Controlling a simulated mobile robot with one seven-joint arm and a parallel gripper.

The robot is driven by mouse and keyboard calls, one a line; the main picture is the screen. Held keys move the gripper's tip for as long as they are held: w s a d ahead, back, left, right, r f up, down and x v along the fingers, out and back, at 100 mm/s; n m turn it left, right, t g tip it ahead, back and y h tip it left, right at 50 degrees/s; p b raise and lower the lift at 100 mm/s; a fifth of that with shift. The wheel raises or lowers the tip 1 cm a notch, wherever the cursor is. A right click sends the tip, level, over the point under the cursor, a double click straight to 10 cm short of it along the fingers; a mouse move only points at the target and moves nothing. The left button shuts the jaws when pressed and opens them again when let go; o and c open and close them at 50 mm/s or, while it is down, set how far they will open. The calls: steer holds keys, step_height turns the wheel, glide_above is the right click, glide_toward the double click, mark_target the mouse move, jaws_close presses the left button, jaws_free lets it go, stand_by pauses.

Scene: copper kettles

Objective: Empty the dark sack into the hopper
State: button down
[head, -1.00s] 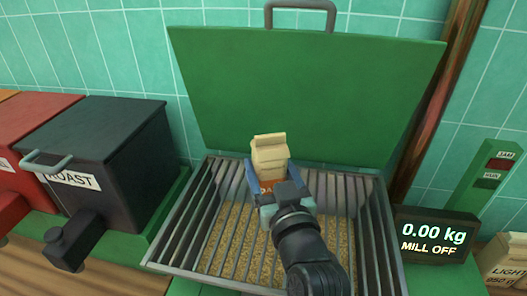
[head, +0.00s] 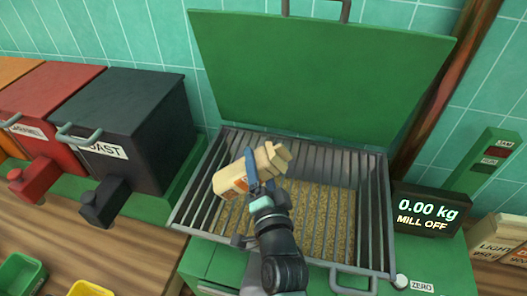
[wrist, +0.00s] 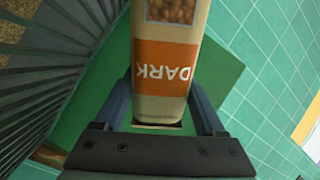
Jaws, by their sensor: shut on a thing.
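The dark sack (head: 232,181) is a cream paper bag with an orange band. The word DARK reads upside down on it in the wrist view (wrist: 168,62). My gripper (head: 262,178) is shut around the sack and holds it above the hopper. The sack is tilted over, with its folded top pointing to the right and its base to the left. The hopper (head: 375,215) is a grey slatted tray on a green body, and pale grain (head: 310,215) lies in its bottom. I cannot see any grain falling from the sack.
The hopper's green lid (head: 310,70) stands open behind. A display (head: 428,212) at the right reads 0.00 kg, MILL OFF. Dark (head: 125,120) and red (head: 48,105) bins stand left. Small green (head: 20,275) and yellow (head: 88,289) trays sit front left. A LIGHT sack (head: 497,235) stands far right.

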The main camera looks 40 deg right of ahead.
steer(key=f+m, duration=0.2)
steer(key=shift+a+f+m+b, duration=0.15)
steer(key=shift+a+m+b, duration=0.05)
steer(key=shift+m+b, duration=0.1)
steer(key=m, duration=0.2)
steer(key=d+m, duration=0.1)
steer(key=m, duration=0.3)
steer(key=shift+s+d+f+b, duration=0.3)
steer(key=shift+s+d, duration=0.05)
steer(key=shift+d, duration=0.05)
steer(key=m, duration=0.2)
steer(key=d+m, duration=0.1)
steer(key=m, duration=0.3)
steer(key=shift+s+d+f, duration=0.3)
steer(key=shift+s+f, duration=0.05)
stand_by(2.0)
